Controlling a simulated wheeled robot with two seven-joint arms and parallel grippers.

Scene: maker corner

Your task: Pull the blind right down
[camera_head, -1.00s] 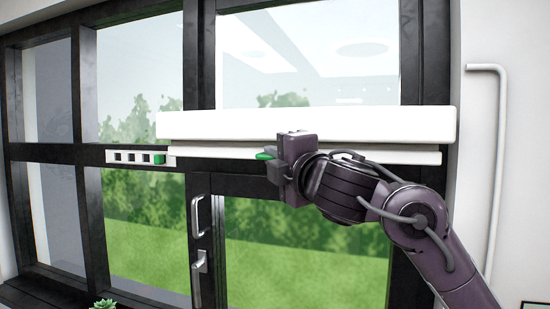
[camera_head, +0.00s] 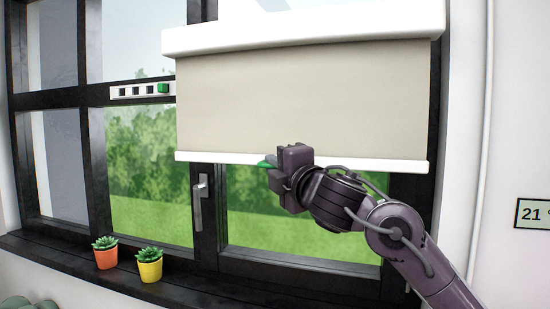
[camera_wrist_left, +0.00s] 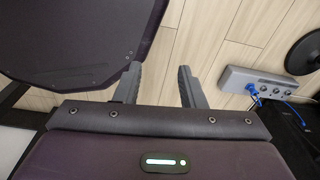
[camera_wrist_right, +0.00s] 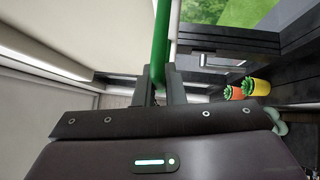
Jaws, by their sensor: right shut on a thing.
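The blind (camera_head: 300,100) is a beige sheet hanging from a white cassette (camera_head: 300,33) across the upper window. Its white bottom bar (camera_head: 375,164) is level and lies over the upper part of the lower panes. A green pull handle (camera_head: 264,165) sticks out at the bar. My right gripper (camera_head: 278,176) is at the bar and shut on the green handle, which also shows between its fingers in the right wrist view (camera_wrist_right: 161,60). My left gripper (camera_wrist_left: 158,85) is open and empty above the wooden floor in the left wrist view; it is out of the head view.
An orange pot (camera_head: 106,258) and a yellow pot (camera_head: 150,270) with plants stand on the dark sill (camera_head: 190,288). A window handle (camera_head: 199,200) juts out left of my right gripper. A power strip (camera_wrist_left: 262,83) lies on the floor.

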